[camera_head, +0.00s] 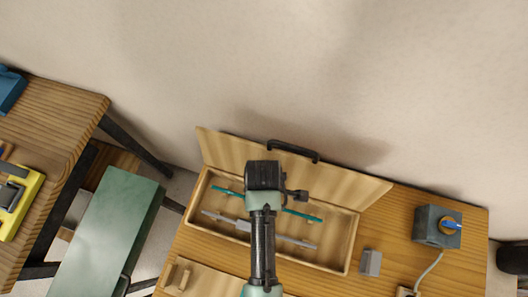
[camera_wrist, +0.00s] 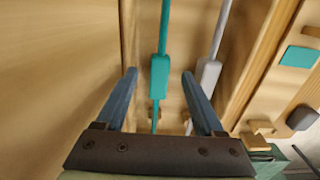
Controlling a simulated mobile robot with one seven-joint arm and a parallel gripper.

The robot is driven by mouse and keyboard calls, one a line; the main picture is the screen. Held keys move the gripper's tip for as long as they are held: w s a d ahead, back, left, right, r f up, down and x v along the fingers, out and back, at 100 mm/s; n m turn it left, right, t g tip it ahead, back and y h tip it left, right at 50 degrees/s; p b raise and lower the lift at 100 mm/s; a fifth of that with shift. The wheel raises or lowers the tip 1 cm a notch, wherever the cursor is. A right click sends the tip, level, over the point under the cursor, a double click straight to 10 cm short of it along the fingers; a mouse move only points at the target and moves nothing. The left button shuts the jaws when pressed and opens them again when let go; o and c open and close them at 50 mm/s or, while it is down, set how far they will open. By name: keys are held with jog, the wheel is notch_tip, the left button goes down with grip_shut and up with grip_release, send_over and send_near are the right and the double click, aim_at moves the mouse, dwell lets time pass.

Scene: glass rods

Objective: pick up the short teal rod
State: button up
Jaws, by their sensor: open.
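A thin teal rod (camera_head: 302,215) lies in an open wooden case, and my arm hides its middle in the head view. In the wrist view the teal rod (camera_wrist: 160,75) has a thicker block midway along it. This block lies between the two fingers of my gripper (camera_wrist: 159,75), which is open and empty. I cannot tell how far the fingertips are above it. A grey rod (camera_head: 296,241) lies alongside, nearer the case's front. The grey rod (camera_wrist: 208,75) has a similar block, close to the right fingertip in the wrist view.
The case (camera_head: 349,232) sits on a wooden table (camera_head: 405,262), its lid (camera_head: 348,180) raised at the back. A green bench (camera_head: 118,225) is at the left.

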jog(key=shift+f, duration=1.55)
grip_shut()
